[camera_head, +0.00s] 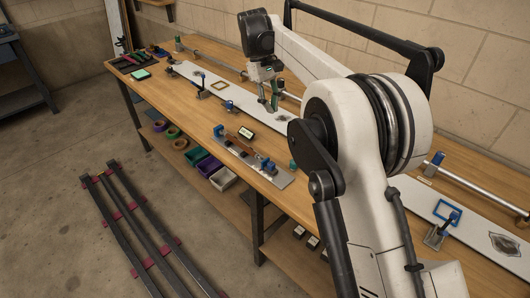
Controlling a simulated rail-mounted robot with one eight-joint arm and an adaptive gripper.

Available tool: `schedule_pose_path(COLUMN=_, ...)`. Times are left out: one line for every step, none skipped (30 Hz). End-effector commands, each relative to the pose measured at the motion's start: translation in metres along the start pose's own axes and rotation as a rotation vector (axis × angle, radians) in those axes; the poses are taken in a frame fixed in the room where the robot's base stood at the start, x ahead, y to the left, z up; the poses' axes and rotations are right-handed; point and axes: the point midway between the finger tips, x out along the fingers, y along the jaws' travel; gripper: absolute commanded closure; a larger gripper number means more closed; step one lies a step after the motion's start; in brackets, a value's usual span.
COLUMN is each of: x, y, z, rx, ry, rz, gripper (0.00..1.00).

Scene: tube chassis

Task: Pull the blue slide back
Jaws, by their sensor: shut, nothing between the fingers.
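A grey fixture plate (282,180) lies along the front edge of the wooden bench. It bears a blue piece (218,131) at its far left end and another blue piece (267,164) near its right end. A reddish-brown bar lies between them. I cannot tell which blue piece is the slide. My gripper (274,107) points down above the long white board, behind the plate and apart from both blue pieces. It is shut and empty.
A small framed display (246,132) stands behind the plate. My arm hides the bench's middle right. Bins (223,179) sit on the lower shelf.

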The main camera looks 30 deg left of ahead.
Motion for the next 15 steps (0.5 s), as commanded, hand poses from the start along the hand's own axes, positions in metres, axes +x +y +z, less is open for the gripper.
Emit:
schedule_pose_path(x=0.006, y=-0.011, z=-0.013, rx=-0.023, ry=-0.013, rz=0.001, gripper=1.00)
schedule_pose_path(x=0.008, y=-0.016, z=-0.018, rx=-0.034, ry=-0.021, rz=0.001, gripper=1.00)
schedule_pose_path(x=0.012, y=-0.023, z=-0.025, rx=-0.049, ry=-0.031, rz=0.001, gripper=1.00)
schedule_pose_path(x=0.015, y=-0.028, z=-0.030, rx=-0.060, ry=-0.039, rz=0.002, gripper=1.00)
schedule_pose_path(x=0.018, y=-0.033, z=-0.035, rx=-0.069, ry=-0.046, rz=0.001, gripper=1.00)
schedule_pose_path(x=0.021, y=-0.038, z=-0.040, rx=-0.080, ry=-0.054, rz=0.002, gripper=1.00)
schedule_pose_path(x=0.024, y=-0.042, z=-0.043, rx=-0.088, ry=-0.059, rz=0.002, gripper=1.00)
schedule_pose_path(x=0.026, y=-0.046, z=-0.046, rx=-0.096, ry=-0.064, rz=0.002, gripper=1.00)
schedule_pose_path(x=0.028, y=-0.051, z=-0.050, rx=-0.104, ry=-0.071, rz=0.002, gripper=1.00)
schedule_pose_path(x=0.030, y=-0.053, z=-0.052, rx=-0.110, ry=-0.075, rz=0.002, gripper=1.00)
schedule_pose_path(x=0.031, y=-0.055, z=-0.054, rx=-0.114, ry=-0.078, rz=0.002, gripper=1.00)
schedule_pose_path(x=0.033, y=-0.057, z=-0.056, rx=-0.119, ry=-0.081, rz=0.002, gripper=1.00)
schedule_pose_path(x=0.034, y=-0.059, z=-0.057, rx=-0.121, ry=-0.083, rz=0.002, gripper=1.00)
schedule_pose_path(x=0.035, y=-0.060, z=-0.058, rx=-0.124, ry=-0.084, rz=0.003, gripper=1.00)
schedule_pose_path(x=0.035, y=-0.061, z=-0.059, rx=-0.125, ry=-0.086, rz=0.003, gripper=1.00)
